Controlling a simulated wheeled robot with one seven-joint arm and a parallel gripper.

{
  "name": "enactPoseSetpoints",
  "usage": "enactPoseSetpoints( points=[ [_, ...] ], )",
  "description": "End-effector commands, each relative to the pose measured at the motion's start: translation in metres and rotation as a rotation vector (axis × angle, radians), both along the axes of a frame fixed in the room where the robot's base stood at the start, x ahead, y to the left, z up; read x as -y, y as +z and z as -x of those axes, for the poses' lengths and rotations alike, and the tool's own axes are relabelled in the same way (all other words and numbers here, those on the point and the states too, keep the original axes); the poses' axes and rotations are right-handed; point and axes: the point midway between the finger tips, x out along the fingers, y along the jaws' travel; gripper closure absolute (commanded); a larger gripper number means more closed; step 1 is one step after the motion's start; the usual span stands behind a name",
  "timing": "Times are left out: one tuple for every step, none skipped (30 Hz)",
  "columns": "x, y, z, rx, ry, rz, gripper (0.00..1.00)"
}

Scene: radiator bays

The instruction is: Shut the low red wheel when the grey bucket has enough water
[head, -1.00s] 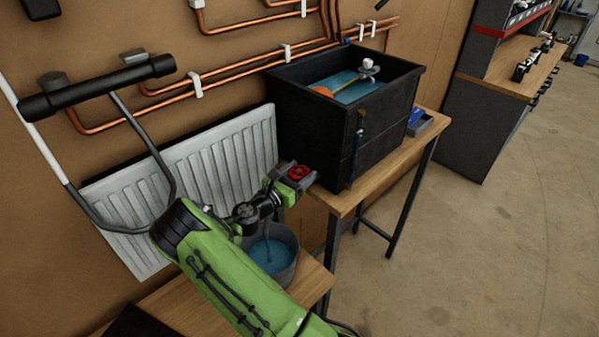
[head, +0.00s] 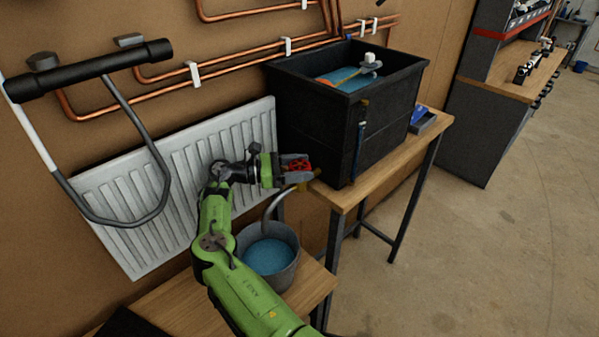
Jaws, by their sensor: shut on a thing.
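The low red wheel (head: 297,165) is at the left side of the black tank, near the bench's edge. My gripper (head: 292,170) reaches it from the left and is shut on it, its fingers partly hiding it. The grey bucket (head: 286,277) stands upright on the low wooden bench below. Blue water (head: 268,256) fills much of it, with its surface below the rim. A curved grey spout or hose (head: 273,204) drops from beneath the wheel into the bucket. I cannot tell whether water is running from it.
The black tank (head: 390,110) holds blue water and a float arm, on a wooden bench (head: 400,168). A white radiator (head: 130,205) and copper pipes are on the wall behind my arm. The floor at right is clear.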

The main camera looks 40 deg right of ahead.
Motion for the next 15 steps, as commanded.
enactPoseSetpoints(
  points=[
    [0.0006, -0.0018, 0.0001, -0.006, -0.013, 0.001, 0.67],
    [0.0004, -0.0018, 0.0003, -0.008, -0.021, 0.002, 0.67],
    [0.0, -0.0015, 0.0006, -0.01, -0.03, 0.002, 0.67],
    [-0.0003, -0.0013, 0.0009, -0.012, -0.036, 0.003, 0.67],
    [-0.0007, -0.0013, 0.0012, -0.014, -0.042, 0.004, 0.67],
    [-0.0011, -0.001, 0.0013, -0.015, -0.047, 0.005, 0.67],
    [-0.0015, -0.0007, 0.0013, -0.016, -0.05, 0.006, 0.67],
    [-0.0017, -0.0006, 0.0014, -0.016, -0.052, 0.007, 0.67],
    [-0.002, -0.0005, 0.0016, -0.017, -0.055, 0.006, 0.67],
    [-0.0021, -0.0005, 0.0017, -0.017, -0.056, 0.006, 0.67],
    [-0.0022, -0.0005, 0.0018, -0.018, -0.057, 0.006, 0.67],
    [-0.0022, -0.0004, 0.0019, -0.018, -0.058, 0.006, 0.67],
    [-0.0022, -0.0004, 0.0019, -0.018, -0.058, 0.006, 0.67],
    [-0.0022, -0.0004, 0.0019, -0.019, -0.058, 0.005, 0.67],
    [-0.0023, -0.0004, 0.002, -0.019, -0.058, 0.005, 0.67]
  ],
)
